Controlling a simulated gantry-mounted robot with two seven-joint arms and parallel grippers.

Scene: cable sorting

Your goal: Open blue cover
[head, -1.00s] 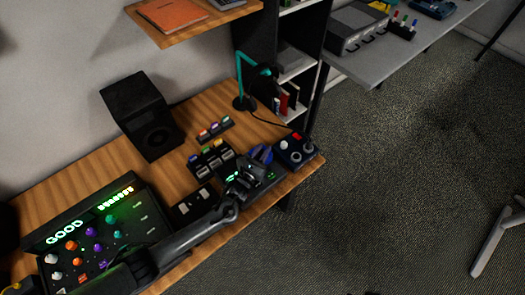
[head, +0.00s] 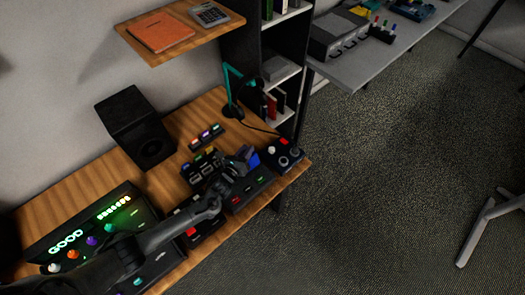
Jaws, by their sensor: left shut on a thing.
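The blue cover (head: 248,153) is at the back of a black box (head: 260,188) near the table's front edge. It looks raised and tilted, seen more from its side, though it is small and partly hidden. My left gripper (head: 230,168) reaches in from the lower left over the box. Its jaws are shut at the cover's near side; the exact contact is hidden by the gripper itself. The box face shows a red light and a green light. My right gripper is not in view.
A black box with a red button (head: 284,155) stands close on the right. Small switch modules (head: 199,166) lie behind the gripper. A black speaker (head: 135,125) and a teal lamp (head: 232,90) stand farther back. A lit control panel (head: 88,225) is under my arm.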

